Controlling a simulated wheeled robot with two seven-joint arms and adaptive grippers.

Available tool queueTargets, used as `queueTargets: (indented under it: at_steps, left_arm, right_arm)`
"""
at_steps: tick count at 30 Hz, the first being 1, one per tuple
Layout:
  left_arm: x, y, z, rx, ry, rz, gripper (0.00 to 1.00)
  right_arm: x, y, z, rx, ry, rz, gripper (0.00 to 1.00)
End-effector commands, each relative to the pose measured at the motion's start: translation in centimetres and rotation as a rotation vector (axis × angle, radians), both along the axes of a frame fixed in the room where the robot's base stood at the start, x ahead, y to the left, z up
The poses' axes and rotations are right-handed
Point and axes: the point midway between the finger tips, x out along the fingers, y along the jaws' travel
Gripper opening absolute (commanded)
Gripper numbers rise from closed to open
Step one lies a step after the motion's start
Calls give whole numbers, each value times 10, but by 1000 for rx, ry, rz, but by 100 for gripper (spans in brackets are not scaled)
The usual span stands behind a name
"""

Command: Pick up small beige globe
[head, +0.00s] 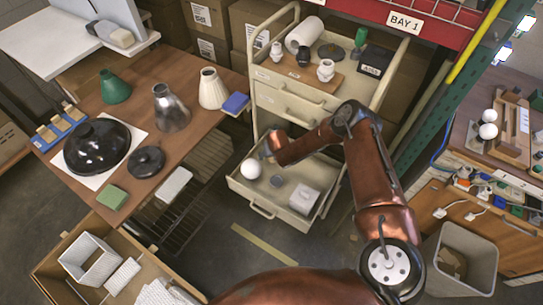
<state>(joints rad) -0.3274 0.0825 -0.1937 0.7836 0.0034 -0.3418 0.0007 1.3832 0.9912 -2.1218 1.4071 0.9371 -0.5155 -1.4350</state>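A pale round globe (251,168) lies in the open lower drawer (262,208) of the cream cart, at the drawer's left end. It looks off-white to beige. Two more pale globes, an upper one (489,115) and a lower one (488,131), sit on the bench at the right. My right arm reaches over the drawer from the right. Its gripper (264,153) is small and dark, just above and right of the drawer globe. I cannot see the fingers clearly or tell whether they touch it. My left gripper is not in view.
The cart top (285,80) carries a paper roll and several small parts. A brown table (190,140) with lamp shades stands left. A grey bin (466,262) stands lower right.

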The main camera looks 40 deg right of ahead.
Motion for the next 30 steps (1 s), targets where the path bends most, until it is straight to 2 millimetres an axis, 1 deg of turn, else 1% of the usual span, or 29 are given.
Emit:
queueTargets:
  at_steps: [3,9,27,30]
  left_arm:
    - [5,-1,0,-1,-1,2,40]
    - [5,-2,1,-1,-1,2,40]
    - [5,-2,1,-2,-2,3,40]
    - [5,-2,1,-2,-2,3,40]
  right_arm:
    - [1,0,-3,0,0,1,70]
    - [1,0,-2,0,-1,0,70]
    - [1,0,-2,0,0,0,29]
    - [1,-1,-2,0,-1,0,27]
